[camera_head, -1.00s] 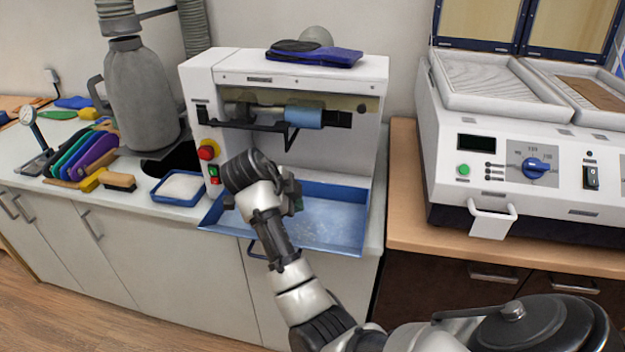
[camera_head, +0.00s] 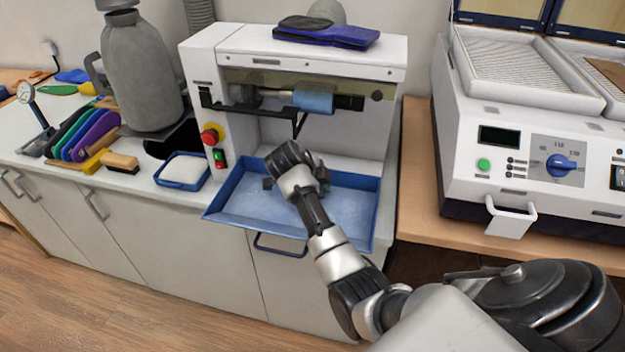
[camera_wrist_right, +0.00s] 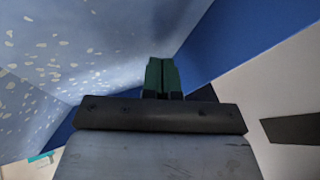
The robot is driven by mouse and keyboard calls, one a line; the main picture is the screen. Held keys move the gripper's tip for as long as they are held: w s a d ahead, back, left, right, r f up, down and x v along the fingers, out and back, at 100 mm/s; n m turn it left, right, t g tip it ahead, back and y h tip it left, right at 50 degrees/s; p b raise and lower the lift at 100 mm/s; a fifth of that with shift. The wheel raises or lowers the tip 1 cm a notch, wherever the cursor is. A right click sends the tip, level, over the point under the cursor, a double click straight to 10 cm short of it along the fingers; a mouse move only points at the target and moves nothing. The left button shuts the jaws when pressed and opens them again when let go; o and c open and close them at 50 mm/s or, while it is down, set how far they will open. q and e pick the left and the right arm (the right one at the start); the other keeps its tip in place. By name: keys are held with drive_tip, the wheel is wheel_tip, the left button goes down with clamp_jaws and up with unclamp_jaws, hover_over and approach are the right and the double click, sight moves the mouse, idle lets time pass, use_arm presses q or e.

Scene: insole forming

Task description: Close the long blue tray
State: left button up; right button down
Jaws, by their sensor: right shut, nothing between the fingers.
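The long blue tray (camera_head: 235,201) is pulled out from the base of the white machine, with its front handle (camera_head: 280,246) facing me. Its floor looks speckled with pale bits in the right wrist view (camera_wrist_right: 60,50). My right gripper (camera_wrist_right: 163,77) has its dark green fingers together with nothing between them. It is over or inside the tray, close to a blue wall in the wrist view. In the head view my wrist and forearm cover the middle of the tray and hide the fingertips. I cannot tell whether they touch the tray. My left gripper is not in view.
The white machine (camera_head: 240,45) carries dark blue insoles (camera_head: 325,32) on top and a red knob (camera_head: 211,134) at its left. A small blue tray with white material (camera_head: 183,170) and a brush (camera_head: 120,162) lie left. A heated press (camera_head: 520,135) stands right.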

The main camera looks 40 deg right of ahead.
drive_tip(key=shift+w+d+r, duration=0.2)
drive_tip(key=shift+w+d, duration=0.45)
drive_tip(key=shift+w+d+f, duration=0.1)
drive_tip(key=shift+w+d, duration=0.15)
drive_tip(key=shift+d, duration=0.05)
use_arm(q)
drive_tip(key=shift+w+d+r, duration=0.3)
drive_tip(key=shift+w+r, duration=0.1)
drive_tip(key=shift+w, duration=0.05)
